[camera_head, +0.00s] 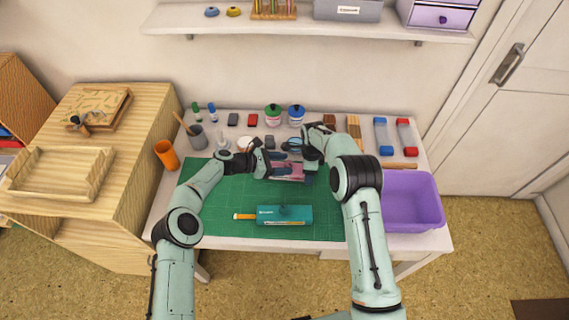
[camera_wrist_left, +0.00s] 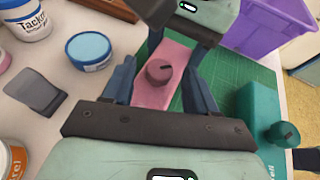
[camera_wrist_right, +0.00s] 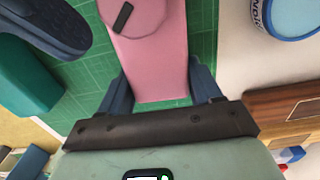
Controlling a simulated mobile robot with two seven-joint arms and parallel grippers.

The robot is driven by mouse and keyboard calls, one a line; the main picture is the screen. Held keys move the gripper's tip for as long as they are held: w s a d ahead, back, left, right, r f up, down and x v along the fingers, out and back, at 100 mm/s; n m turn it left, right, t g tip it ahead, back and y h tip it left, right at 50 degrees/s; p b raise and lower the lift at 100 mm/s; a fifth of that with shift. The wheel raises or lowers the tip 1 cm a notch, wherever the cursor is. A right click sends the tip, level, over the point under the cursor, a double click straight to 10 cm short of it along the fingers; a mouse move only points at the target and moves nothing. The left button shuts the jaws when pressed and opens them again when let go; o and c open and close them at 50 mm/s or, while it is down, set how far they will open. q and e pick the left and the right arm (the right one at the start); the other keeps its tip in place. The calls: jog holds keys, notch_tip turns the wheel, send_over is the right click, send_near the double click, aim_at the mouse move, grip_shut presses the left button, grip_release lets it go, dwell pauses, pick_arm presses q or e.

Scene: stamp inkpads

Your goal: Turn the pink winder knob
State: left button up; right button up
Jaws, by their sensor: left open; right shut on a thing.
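The pink winder (camera_head: 290,178) lies on the green cutting mat (camera_head: 205,222), partly hidden by both grippers in the head view. Its round pink knob (camera_wrist_left: 159,72) with a dark mark stands on its top face; the knob also shows at the top edge of the right wrist view (camera_wrist_right: 133,15). My left gripper (camera_wrist_left: 160,82) is open, its fingers apart on either side of the knob and the pink body. My right gripper (camera_wrist_right: 160,85) is shut on the pink body (camera_wrist_right: 150,60), at the end away from the left gripper.
A teal winder (camera_head: 300,216) with an orange tab (camera_head: 243,217) lies nearer on the mat. A purple bin (camera_head: 412,205) stands at right, an orange cup (camera_head: 167,154) at left. Jars (camera_head: 273,115), small blocks and brushes line the table's back. The mat's left part is clear.

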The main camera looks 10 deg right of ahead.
pick_arm(q)
jog(key=v, duration=1.1)
jog(key=shift+f, duration=0.15)
jog(key=f, duration=0.1)
jog(key=s+d+f+n+t, duration=0.1)
jog(key=d+f+n+t, duration=0.1)
jog(key=shift+s+f, duration=0.15)
jog(key=shift+f, duration=0.2)
jog(key=shift+s+d+f+n+t, duration=0.2)
jog(key=shift+s+d+n+t, duration=0.25)
jog(key=shift+t, duration=0.1)
jog(key=shift+s+d+f+n+t, duration=0.2)
jog(key=shift+s+d+n+t, duration=0.1)
jog(key=shift+s+n+t, duration=0.2)
jog(key=s+r+n+t+y, duration=0.2)
jog(key=s+r+t, duration=0.2)
jog(key=r, duration=0.1)
jog(key=shift+g, duration=0.25)
jog(key=x, duration=0.7)
jog(key=f+x, duration=0.1)
jog(key=x, duration=0.3)
jog(key=shift+w+a+f, duration=0.1)
jog(key=shift+w+a, duration=0.1)
jog(key=shift+w, duration=0.25)
